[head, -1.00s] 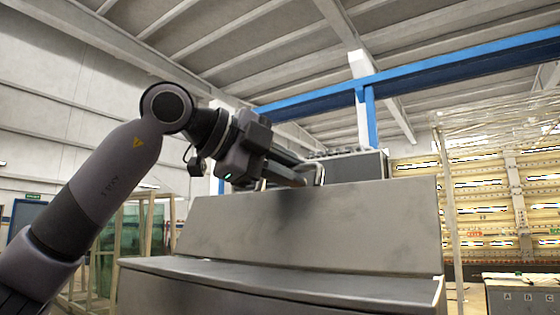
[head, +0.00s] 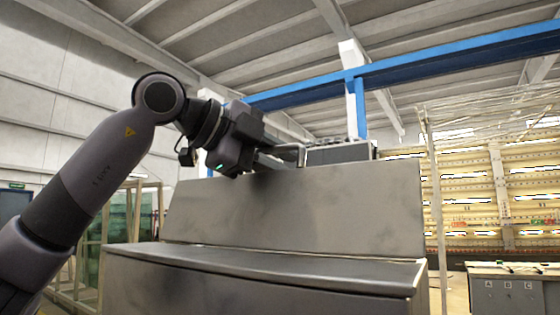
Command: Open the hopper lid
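The washer is a large grey metal machine with a sloped upper panel (head: 300,210) above a ledge (head: 270,262). I cannot tell for certain which part is the hopper lid; the panel may be it. My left gripper (head: 280,158) is at the panel's top edge, left of its middle, with its fingers pointing right and away. The fingertips are partly hidden behind the edge, so I cannot tell their gap or whether they touch the panel. My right gripper is not in view.
A dark box-like unit (head: 340,152) rises behind the panel's top edge. Glass racks (head: 122,222) stand at left. A pale post (head: 434,200) and a cabinet marked A, B, C (head: 505,290) stand at right. The space above the machine looks open.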

